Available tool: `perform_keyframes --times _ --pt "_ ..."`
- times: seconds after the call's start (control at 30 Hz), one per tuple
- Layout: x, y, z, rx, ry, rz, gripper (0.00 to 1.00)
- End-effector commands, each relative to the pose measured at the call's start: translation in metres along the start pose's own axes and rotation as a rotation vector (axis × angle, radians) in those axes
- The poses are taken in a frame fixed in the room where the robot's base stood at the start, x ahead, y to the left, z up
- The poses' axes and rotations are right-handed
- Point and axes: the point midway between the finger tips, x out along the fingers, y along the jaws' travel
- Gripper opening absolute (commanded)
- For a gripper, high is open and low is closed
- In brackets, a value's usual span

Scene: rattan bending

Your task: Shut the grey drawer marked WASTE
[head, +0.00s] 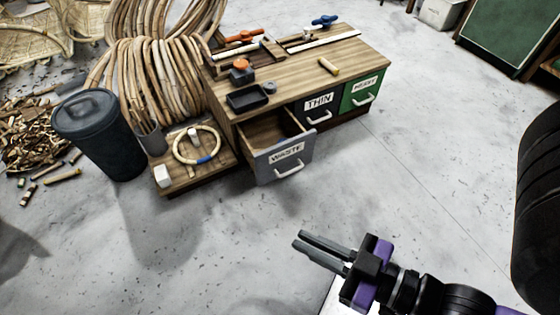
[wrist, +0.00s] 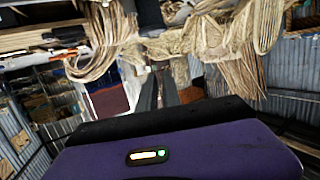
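The grey drawer marked WASTE (head: 284,158) is pulled out of the front of the low wooden workbench (head: 372,52), at its left end. Its front is grey with a white label and a pale bar handle (head: 290,169). Its wooden inside shows and looks empty. My gripper (head: 318,249) is in front of the drawer, to the lower right in the head view, well apart from it. Its two grey fingers point left with a narrow gap between them, and nothing shows in the gap. The wrist view shows no drawer.
The dark THIN drawer (head: 319,107) and a green drawer (head: 361,92) are shut, right of the grey one. A low shelf (head: 182,181) with a rattan ring and a dark bin (head: 103,133) stand left. The floor (head: 215,240) before the drawer is clear.

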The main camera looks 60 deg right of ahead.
Motion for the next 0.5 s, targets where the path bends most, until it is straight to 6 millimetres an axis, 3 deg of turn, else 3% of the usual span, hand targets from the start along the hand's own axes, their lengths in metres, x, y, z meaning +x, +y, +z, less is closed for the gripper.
perform_keyframes --times 0.27,0.5 --pt "0.086 0.067 0.065 0.179 0.121 0.208 0.0" --pt "0.157 0.153 0.137 0.538 0.191 0.373 0.0"
